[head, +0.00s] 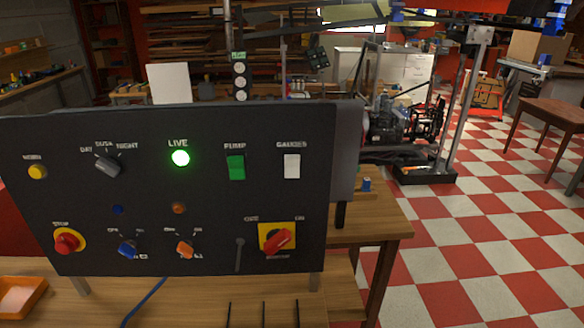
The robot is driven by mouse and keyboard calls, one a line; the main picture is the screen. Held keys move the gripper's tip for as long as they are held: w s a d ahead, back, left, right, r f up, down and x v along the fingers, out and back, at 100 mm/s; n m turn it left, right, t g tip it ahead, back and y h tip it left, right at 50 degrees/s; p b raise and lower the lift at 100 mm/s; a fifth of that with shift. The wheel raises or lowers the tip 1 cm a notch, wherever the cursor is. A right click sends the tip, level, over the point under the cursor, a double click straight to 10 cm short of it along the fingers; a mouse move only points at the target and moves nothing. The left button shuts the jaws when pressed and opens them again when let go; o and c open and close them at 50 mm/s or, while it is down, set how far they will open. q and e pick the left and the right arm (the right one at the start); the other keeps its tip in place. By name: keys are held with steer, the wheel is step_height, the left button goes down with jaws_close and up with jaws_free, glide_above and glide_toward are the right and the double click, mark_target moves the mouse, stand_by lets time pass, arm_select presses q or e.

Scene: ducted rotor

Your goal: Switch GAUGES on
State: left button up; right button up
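The GAUGES switch (291,166) is a white rocker at the upper right of a dark control panel (210,205) in the head view. Its label sits just above it. I cannot tell its rocker position from this view. Left of it is the green PUMP rocker (236,167), and further left the LIVE lamp (180,158) glows green. Neither of my grippers shows in the head view.
The panel stands on a wooden workbench (372,228). It also carries a red stop button (66,241), a dark selector knob (108,165) and a red rotary switch on a yellow plate (277,240). An orange tray (18,296) lies lower left. Checkered floor is open to the right.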

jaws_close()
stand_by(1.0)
